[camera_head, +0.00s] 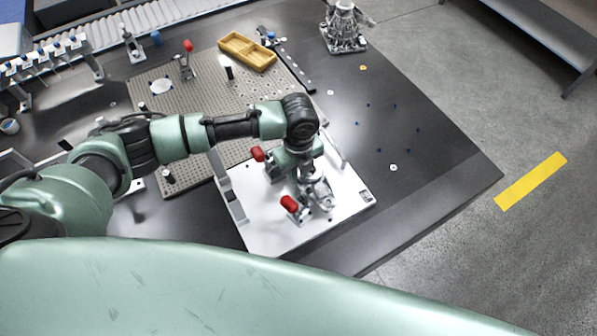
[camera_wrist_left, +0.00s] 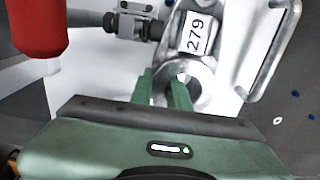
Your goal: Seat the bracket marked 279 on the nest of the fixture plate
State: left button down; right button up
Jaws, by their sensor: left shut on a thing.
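The bracket marked 279 (camera_wrist_left: 196,36) is a grey metal part with a white label and a ring-shaped end. Its metal shows below my left gripper in the head view (camera_head: 323,191). The fixture plate (camera_head: 265,222) is white, with red-handled toggle clamps. My left gripper (camera_head: 312,187) points down over the plate. Its green fingers (camera_wrist_left: 170,88) are shut on the bracket at the ring end in the left wrist view. The nest is hidden under the bracket and gripper. I cannot tell whether the bracket touches it. My right gripper is not in view.
Red clamp handles (camera_head: 289,204) and (camera_head: 258,154) stand close beside my left gripper. A metal handle (camera_wrist_left: 272,55) rises from the plate at the right. Behind are a perforated plate (camera_head: 200,110) and a yellow tray (camera_head: 247,51). The dark table right of the fixture is mostly clear.

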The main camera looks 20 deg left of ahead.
aim_at(299, 174)
pick_arm(q)
jog(key=shift+r+p, duration=0.1)
jog(key=shift+p, duration=0.3)
jog(key=shift+f+b, duration=0.3)
jog(key=shift+f, duration=0.2)
dwell(0.6)
jog(key=c, duration=1.3)
grip_release()
jog(key=shift+s, duration=0.15)
jog(key=shift+f, duration=0.1)
notch_tip(299, 174, up, 8)
jog(key=shift+r+b, duration=0.1)
jog(key=shift+b, duration=0.2)
